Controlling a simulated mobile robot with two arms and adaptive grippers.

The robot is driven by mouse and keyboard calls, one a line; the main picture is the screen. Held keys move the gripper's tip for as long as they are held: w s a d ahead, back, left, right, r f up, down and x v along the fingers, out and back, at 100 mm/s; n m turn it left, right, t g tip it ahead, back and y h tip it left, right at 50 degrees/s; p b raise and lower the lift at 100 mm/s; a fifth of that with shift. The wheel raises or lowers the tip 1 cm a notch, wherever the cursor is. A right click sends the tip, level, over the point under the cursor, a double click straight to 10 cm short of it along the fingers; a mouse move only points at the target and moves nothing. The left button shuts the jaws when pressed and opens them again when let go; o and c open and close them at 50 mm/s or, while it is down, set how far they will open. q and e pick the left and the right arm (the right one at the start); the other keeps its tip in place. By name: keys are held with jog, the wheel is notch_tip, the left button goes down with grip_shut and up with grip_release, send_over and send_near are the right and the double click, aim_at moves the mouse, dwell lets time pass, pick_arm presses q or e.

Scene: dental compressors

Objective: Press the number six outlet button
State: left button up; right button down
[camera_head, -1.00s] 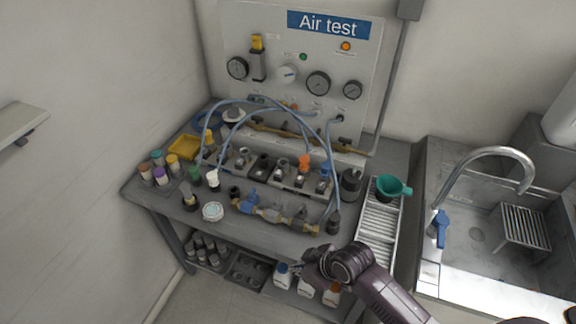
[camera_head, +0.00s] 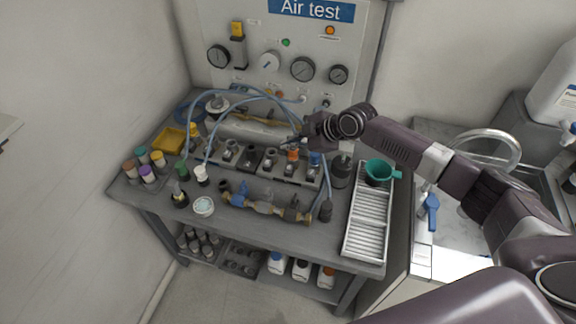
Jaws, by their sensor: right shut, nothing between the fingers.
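My right gripper (camera_head: 290,142) is shut and empty. It reaches in from the right, over the right part of the row of outlets (camera_head: 262,160) on the bench. The row holds several dark and metal outlet blocks, one with an orange top (camera_head: 293,154) and one with a blue top (camera_head: 315,159). The fingertips appear just above and behind the orange-topped outlet; I cannot tell whether they touch anything. The outlet numbers are too small to read, so I cannot tell which button is number six. The gripper and wrist hide part of the panel foot behind. My left gripper is not in view.
An Air test panel (camera_head: 282,50) with gauges stands behind. Blue hoses (camera_head: 214,117) arch over the outlets. A brass valve assembly (camera_head: 264,207) lies in front. A sink is farther right.

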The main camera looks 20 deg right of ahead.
aim_at(291, 168)
jog(key=shift+w+d+r, duration=0.35)
jog(key=shift+d+r, duration=0.05)
jog(key=shift+f, duration=0.2)
notch_tip(291, 168, down, 8)
jog(key=b, duration=0.6)
jog(key=shift+f, duration=0.25)
jog(key=shift+b, duration=0.3)
dwell(0.7)
jog(key=shift+f+b, duration=0.4)
